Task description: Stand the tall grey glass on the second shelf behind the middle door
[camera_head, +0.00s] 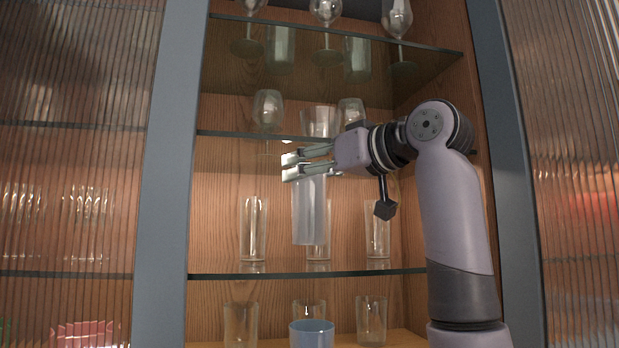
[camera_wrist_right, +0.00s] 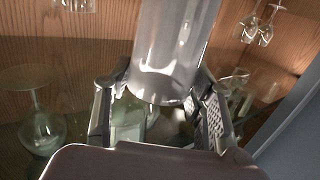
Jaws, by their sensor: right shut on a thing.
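The tall grey glass (camera_head: 309,212) hangs below my right gripper (camera_head: 287,166), about upright, in the opening of the middle cabinet section. My right gripper is shut on its upper end. In the right wrist view the glass (camera_wrist_right: 172,50) stands between the two fingers (camera_wrist_right: 160,108). In the head view its lower end shows above the front edge of a glass shelf (camera_head: 230,276); I cannot tell how far in it is. The middle section stands open; its door is not recognisable. My left gripper is not in view.
Clear tumblers (camera_head: 253,228) and (camera_head: 377,232) stand on that shelf, one more partly behind the grey glass. A higher shelf (camera_head: 240,135) holds glasses, and stemmed glasses (camera_head: 398,20) stand at the top. A blue cup (camera_head: 311,335) is below. Fluted doors (camera_head: 70,170) flank the opening.

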